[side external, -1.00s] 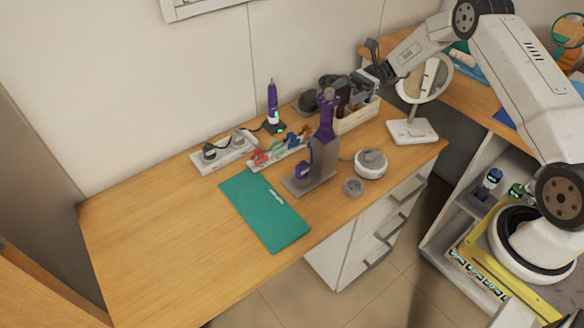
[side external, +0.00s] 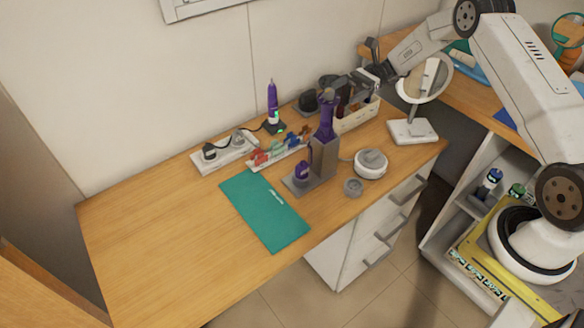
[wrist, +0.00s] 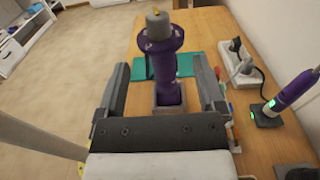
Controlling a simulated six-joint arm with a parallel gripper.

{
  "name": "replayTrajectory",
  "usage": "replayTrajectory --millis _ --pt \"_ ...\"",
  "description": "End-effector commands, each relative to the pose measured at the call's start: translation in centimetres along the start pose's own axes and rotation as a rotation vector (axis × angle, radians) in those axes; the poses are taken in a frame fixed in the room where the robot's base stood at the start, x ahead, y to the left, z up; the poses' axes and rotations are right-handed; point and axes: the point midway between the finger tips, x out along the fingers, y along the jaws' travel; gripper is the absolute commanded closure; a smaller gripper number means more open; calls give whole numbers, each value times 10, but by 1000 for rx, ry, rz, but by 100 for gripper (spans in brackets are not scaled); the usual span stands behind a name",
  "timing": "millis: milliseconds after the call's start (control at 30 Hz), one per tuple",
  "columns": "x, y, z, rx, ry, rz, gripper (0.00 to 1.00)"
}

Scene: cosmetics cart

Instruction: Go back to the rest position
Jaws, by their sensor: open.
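My gripper (side external: 346,92) is open, at the end of my arm above the back right of the wooden table. In the wrist view its two fingers (wrist: 162,80) stand wide apart. A purple tool (side external: 326,118) stands upright in a grey holder (side external: 322,160). In the wrist view the purple tool (wrist: 162,52) shows between the fingers, with clear gaps on both sides. I cannot tell how far beyond the fingertips it is.
A green mat (side external: 264,212) lies on the table, whose left part is clear. A second purple device (side external: 272,105) stands on a charger near a power strip (side external: 225,153). A round mirror (side external: 412,130), a cream bin (side external: 358,115) and a white round device (side external: 371,164) stand close by.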

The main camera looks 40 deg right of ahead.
Motion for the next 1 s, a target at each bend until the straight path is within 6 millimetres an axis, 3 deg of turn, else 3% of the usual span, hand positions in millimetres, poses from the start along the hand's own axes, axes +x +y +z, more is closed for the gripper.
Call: replayTrajectory --millis 267,600,1000 --pt "0 12 17 -65 93 83 12" --pt "7 50 42 -215 358 293 12" --pt "38 106 32 -456 773 529 12"
